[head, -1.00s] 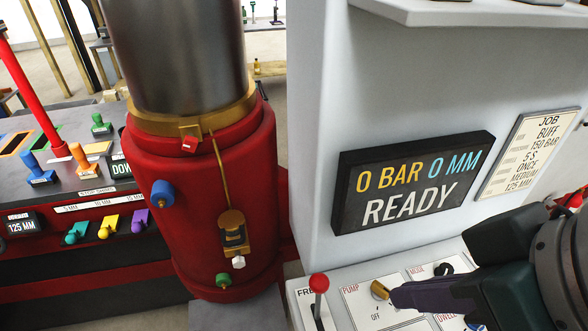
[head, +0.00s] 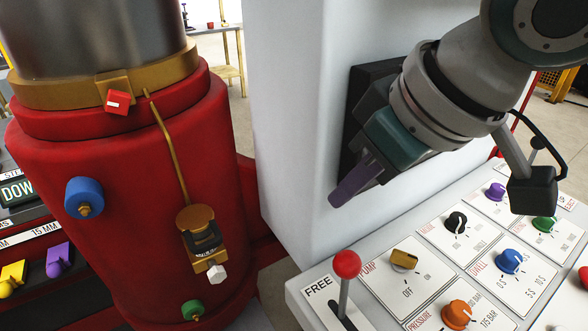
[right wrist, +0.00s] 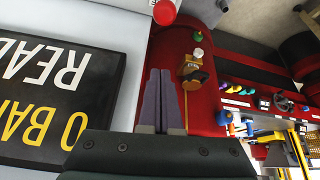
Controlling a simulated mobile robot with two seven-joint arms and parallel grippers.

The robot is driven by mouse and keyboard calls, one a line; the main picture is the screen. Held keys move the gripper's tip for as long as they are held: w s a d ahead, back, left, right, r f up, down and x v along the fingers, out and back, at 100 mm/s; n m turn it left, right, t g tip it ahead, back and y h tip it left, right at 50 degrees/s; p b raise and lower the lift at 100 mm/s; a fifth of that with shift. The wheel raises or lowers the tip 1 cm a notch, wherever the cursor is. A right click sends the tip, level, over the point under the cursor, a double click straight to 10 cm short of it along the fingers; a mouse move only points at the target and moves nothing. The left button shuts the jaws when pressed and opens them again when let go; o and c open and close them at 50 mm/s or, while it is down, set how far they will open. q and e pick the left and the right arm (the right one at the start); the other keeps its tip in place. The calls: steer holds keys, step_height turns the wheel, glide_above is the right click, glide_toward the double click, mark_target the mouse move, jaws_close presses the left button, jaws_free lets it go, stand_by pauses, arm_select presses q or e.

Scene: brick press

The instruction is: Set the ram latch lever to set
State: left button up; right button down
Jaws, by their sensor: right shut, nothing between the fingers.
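The lever with a red ball knob (head: 346,264) stands in a dark slot at the near left corner of the white control panel, by a plate reading FREE (head: 318,287). Its red ball also shows at the top of the right wrist view (right wrist: 164,12). My right gripper (head: 338,201), with purple fingers, is shut and empty. It is above and apart from the lever, in front of the white cabinet. Its closed fingers also show in the right wrist view (right wrist: 160,72). My left gripper is not in view.
A gold pump knob (head: 404,258) sits right of the lever, with an orange knob (head: 457,314) and a blue knob (head: 509,261) beyond. The black display (right wrist: 65,100) is largely hidden behind my arm in the head view. A red press cylinder (head: 130,190) stands left.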

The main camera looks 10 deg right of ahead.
steer(key=shift+f, duration=0.1)
steer(key=p, duration=0.2)
glide_above(346, 288)
steer(key=w+a, duration=0.1)
steer(key=w, duration=0.2)
step_height(346, 288, down, 9)
steer(key=shift+s+f, duration=0.1)
